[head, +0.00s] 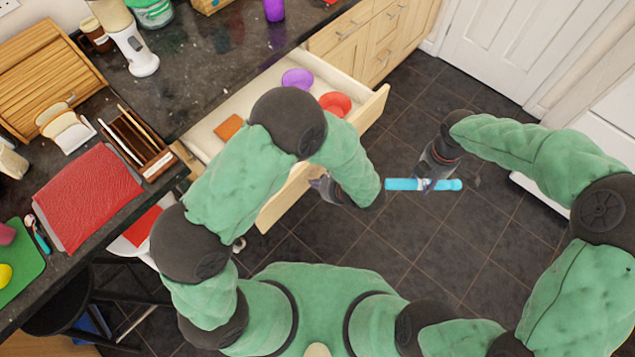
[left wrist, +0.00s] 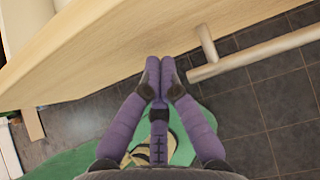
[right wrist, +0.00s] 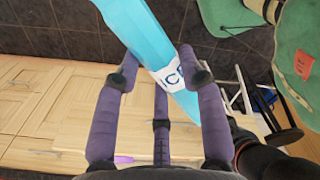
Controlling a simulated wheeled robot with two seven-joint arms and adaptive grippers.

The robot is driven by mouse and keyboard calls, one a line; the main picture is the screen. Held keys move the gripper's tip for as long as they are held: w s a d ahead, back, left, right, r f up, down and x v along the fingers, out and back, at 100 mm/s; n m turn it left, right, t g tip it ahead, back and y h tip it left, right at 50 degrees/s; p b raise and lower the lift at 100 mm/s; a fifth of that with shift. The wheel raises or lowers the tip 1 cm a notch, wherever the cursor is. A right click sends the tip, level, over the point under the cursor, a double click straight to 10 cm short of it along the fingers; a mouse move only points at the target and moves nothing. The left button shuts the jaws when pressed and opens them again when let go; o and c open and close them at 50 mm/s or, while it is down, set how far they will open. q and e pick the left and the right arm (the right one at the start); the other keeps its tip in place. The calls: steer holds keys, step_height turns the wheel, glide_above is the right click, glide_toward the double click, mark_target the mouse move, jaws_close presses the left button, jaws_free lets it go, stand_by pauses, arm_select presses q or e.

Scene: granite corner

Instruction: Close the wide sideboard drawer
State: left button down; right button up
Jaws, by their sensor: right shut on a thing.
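The wide sideboard drawer (head: 372,108) is pulled open from below the dark counter in the head view. It holds a purple bowl (head: 297,78), a red bowl (head: 335,103) and an orange flat thing (head: 229,126). My left gripper (head: 316,184) is at the outer side of the drawer front. In the left wrist view, its fingertips (left wrist: 160,66) are together and empty, by the pale drawer front (left wrist: 90,62) and left of its bar handle (left wrist: 262,50). Whether they touch it, I cannot tell. My right gripper (head: 428,183) is shut on a light-blue long thing (head: 400,184) with lettering (right wrist: 150,35), above the floor.
The dark granite counter (head: 205,92) carries a red mat (head: 90,195), a wooden bread box (head: 42,75) and a white dispenser (head: 133,48). A dark stool (head: 60,310) stands at lower left. The tiled floor (head: 420,240) before the drawer is bare.

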arm_select(q)
steer(key=w+a+b, duration=0.1)
steer(key=w+a, duration=0.5)
steer(key=a, duration=0.3)
steer(key=w+a+b, duration=0.2)
steer(key=w+a, duration=0.5)
steer(key=a, duration=0.2)
steer(key=w+a+b, duration=0.1)
steer(key=w+a, duration=0.6)
steer(key=a, duration=0.3)
steer(key=shift+w, duration=0.15)
steer(key=shift+w+a, duration=0.55)
steer(key=shift+a, duration=0.2)
steer(key=shift+r, duration=0.1)
